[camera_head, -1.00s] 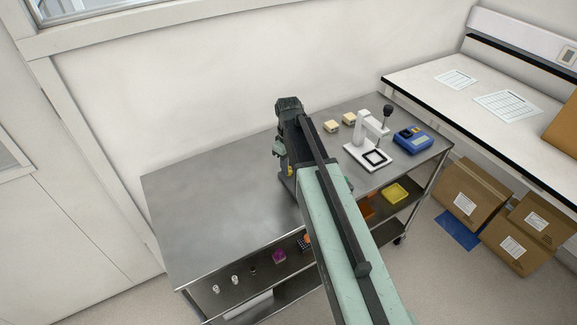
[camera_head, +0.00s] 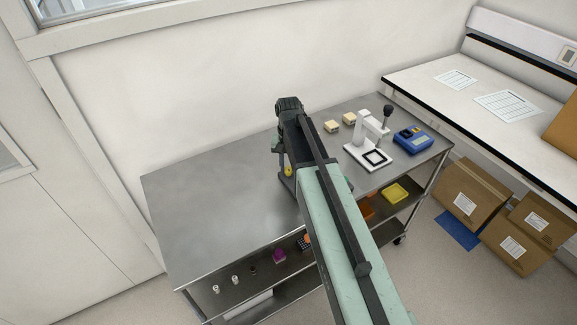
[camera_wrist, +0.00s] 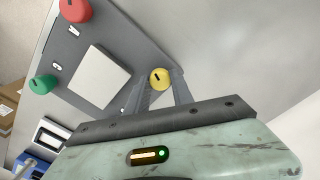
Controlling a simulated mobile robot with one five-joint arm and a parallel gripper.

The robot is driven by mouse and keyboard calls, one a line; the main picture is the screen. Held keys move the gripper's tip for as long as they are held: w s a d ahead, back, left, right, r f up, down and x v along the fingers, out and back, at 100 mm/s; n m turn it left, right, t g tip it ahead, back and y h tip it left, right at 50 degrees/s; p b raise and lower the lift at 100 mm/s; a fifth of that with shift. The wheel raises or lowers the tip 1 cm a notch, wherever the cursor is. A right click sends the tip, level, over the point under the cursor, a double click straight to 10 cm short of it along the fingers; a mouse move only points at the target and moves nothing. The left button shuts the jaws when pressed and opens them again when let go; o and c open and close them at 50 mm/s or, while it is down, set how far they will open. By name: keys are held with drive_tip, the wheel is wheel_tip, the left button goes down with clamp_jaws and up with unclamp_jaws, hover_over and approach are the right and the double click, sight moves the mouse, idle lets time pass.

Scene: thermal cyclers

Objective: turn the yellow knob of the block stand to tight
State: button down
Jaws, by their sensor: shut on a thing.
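The block stand (camera_wrist: 62,50) is a dark grey plate in the wrist view, bearing a pale square block (camera_wrist: 98,78). The yellow knob (camera_wrist: 160,78) sits near the plate's edge and has a short dark line on its top. My gripper (camera_wrist: 162,82) has a finger on each side of the yellow knob and is shut on it. A red knob (camera_wrist: 75,10) and a green knob (camera_wrist: 42,84) are on the same plate, away from my fingers. In the head view my arm hides most of the stand; a bit of the yellow knob (camera_head: 288,171) shows. I cannot read any tight mark.
To the right on the steel table (camera_head: 200,215) stand a white device (camera_head: 366,135) with a black-framed square, a blue device (camera_head: 413,140) and two cream blocks (camera_head: 332,126). The table's left half is clear. A wall (camera_head: 200,80) rises behind it.

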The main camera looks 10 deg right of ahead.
sight(289, 168)
drive_tip(key=m, duration=0.5)
drive_tip(key=shift+w+m, duration=0.15)
drive_tip(key=shift+m, duration=0.15)
idle(0.4)
drive_tip(key=c, duration=1.1)
unclamp_jaws()
wheel_tip(289, 168, up, 8)
drive_tip(key=p, duration=0.8)
drive_tip(key=shift+f, duration=0.1)
